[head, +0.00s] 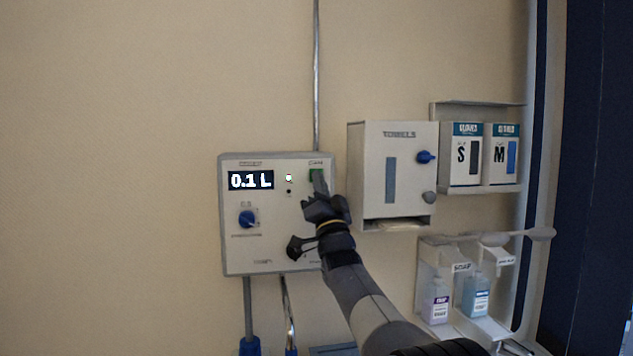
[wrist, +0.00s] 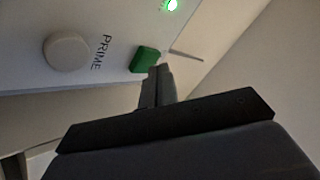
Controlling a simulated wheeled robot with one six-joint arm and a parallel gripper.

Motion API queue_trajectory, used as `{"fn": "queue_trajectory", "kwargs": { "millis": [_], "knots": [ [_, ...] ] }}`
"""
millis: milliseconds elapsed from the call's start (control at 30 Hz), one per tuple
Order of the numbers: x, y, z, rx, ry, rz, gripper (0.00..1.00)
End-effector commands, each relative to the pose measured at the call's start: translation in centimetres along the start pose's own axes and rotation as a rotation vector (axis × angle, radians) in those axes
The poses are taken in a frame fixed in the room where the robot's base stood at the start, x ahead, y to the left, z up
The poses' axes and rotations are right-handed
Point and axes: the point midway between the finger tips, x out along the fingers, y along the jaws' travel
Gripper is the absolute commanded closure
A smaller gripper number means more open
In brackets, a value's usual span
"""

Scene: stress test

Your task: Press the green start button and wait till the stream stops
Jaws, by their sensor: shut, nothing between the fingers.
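A pale dispenser box (head: 270,260) hangs on the wall, its display (head: 251,180) reading 0.1 L. The green button (head: 315,175) is at its upper right, partly hidden by my gripper (head: 320,182). In the wrist view the green button (wrist: 144,60) sits right by the tips of my gripper (wrist: 160,72), which is shut and empty. I cannot tell whether the tips touch or press it. A lit green lamp (wrist: 172,4) shows beyond it. A white round button (wrist: 66,51) marked PRIME is to the left. No stream can be made out.
The box carries a blue knob (head: 247,218); pipes (head: 249,310) run below it. To the right are a towel dispenser (head: 412,195), glove boxes (head: 466,155) and a rack with soap bottles (head: 436,302). The wall left of the box is bare.

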Motion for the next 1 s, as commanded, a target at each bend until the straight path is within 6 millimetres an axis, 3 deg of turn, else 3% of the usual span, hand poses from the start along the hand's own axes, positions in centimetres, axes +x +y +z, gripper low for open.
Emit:
{"fn": "queue_trajectory", "kwargs": {
  "millis": [467,1000],
  "knots": [
    [-0.6,-0.4,-0.4,0.0,0.0,0.0,1.0],
    [-3.9,-2.6,-2.5,0.0,0.001,-0.001,1.0]
  ]
}}
